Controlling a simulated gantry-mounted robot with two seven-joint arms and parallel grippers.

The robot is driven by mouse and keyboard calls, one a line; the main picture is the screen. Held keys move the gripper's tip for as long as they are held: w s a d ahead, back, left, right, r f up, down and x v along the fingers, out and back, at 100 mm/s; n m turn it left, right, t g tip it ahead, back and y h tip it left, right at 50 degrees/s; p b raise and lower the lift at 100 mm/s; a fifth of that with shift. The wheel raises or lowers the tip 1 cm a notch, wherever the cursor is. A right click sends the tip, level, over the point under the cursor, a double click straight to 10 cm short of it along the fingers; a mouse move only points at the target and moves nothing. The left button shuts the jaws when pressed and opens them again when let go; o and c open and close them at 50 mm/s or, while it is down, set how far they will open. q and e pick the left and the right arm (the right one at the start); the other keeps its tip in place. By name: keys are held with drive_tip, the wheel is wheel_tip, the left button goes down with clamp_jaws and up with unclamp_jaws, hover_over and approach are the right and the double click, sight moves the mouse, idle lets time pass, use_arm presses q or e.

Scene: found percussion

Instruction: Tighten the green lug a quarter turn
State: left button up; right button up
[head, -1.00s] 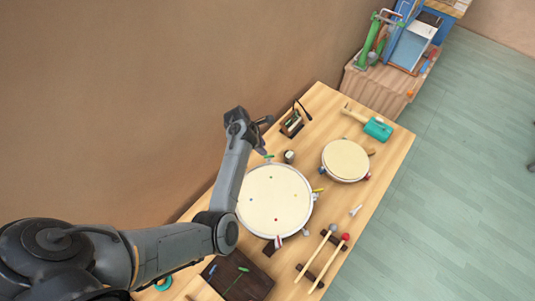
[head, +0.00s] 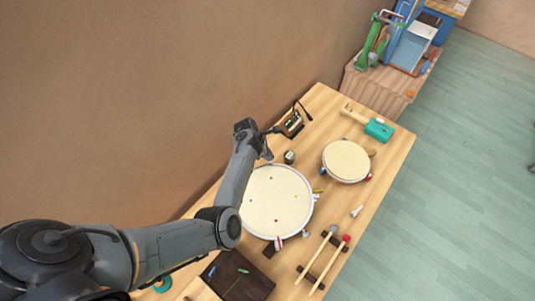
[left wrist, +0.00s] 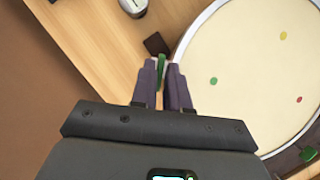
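The large drum (head: 262,200) with a cream head and pale rim lies on the wooden table. My left gripper (head: 267,153) is low at the drum's far-left edge. In the left wrist view, the green lug (left wrist: 161,66) stands between the two dark fingertips of my left gripper (left wrist: 161,75), just outside the drum rim (left wrist: 184,45). The fingers are close together and appear shut on the lug; the contact itself is partly hidden. In the head view the gripper hides this lug. My right gripper is in neither view.
A smaller drum (head: 346,161) and a green-headed mallet (head: 378,129) lie farther right. Two beaters (head: 329,262) rest near the front edge. A small dark-and-white cup (head: 289,157) and a dark holder (head: 291,124) stand near the gripper. The wall borders the left side.

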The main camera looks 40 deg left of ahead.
use_arm(q)
clamp_jaws()
drive_tip(key=shift+m, duration=0.3)
drive_tip(key=m+g+h, duration=0.1)
drive_tip(key=m, duration=0.1)
drive_tip(key=shift+w+a+m+p, duration=0.1)
drive_tip(key=shift+m+p, duration=0.2)
drive_tip(key=shift+p, duration=0.05)
drive_tip(key=shift+m+g, duration=0.3)
drive_tip(key=shift+m, duration=0.7)
drive_tip(key=m+g+b, duration=0.1)
drive_tip(key=m, duration=0.3)
drive_tip(key=m+g+b, duration=0.2)
drive_tip(key=m, duration=0.2)
drive_tip(key=m+g+b, duration=0.1)
drive_tip(key=m+b, duration=0.1)
drive_tip(key=m, duration=0.2)
drive_tip(key=shift+w+f+g, duration=0.1)
drive_tip(key=shift+w+g, duration=0.2)
drive_tip(key=shift+m, duration=0.4)
